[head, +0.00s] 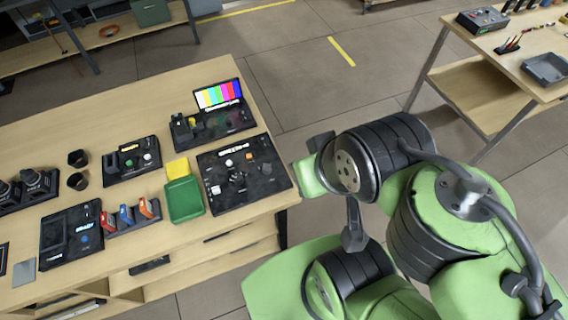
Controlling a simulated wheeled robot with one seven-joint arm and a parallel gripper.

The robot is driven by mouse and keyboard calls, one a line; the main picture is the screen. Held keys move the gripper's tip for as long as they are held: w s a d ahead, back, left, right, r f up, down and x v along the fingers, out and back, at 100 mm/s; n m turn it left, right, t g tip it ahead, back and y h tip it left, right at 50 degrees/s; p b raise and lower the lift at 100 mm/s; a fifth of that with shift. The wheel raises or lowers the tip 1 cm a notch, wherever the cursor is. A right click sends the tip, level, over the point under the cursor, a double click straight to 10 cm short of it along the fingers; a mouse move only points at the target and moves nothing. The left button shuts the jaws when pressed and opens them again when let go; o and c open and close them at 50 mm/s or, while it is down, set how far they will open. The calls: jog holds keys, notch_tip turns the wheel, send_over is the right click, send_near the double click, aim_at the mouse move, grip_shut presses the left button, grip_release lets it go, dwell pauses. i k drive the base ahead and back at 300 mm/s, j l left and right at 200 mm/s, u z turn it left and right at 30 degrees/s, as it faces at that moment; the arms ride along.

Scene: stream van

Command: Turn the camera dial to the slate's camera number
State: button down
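A black control panel (270,190) lies near the table's right front corner. It carries a light label strip, small white and orange buttons, and a grey knob (237,176) that may be the camera dial; its setting is too small to read. A small screen with colour bars (219,94) stands on a black unit behind the panel. I cannot make out a slate or a camera number for certain. My green and black arm fills the right side, close to the panel's right edge. I cannot make out my gripper's fingers.
A green box (184,200) and a yellow pad (178,168) lie just left of the panel. Further left are a smaller black panel (132,161), a rack of coloured pieces (131,218) and two black cups (78,158). Bare floor lies beyond the table; another table (460,75) stands right.

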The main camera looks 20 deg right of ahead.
aim_at(267, 169)
jog(key=j+u, duration=0.3)
jog(key=j, duration=0.2)
jog(key=j+u, duration=0.25)
jog(key=j, duration=0.2)
jog(key=i+j+u, duration=0.15)
jog(key=j+u, duration=0.15)
jog(key=j, duration=0.15)
jog(key=i+j+u, duration=0.15)
jog(key=j+u, duration=0.15)
jog(key=j, duration=0.15)
jog(key=i+j+u, duration=0.55)
jog(key=j, duration=0.25)
jog(key=i+j+u, duration=0.15)
jog(key=j+u, duration=0.15)
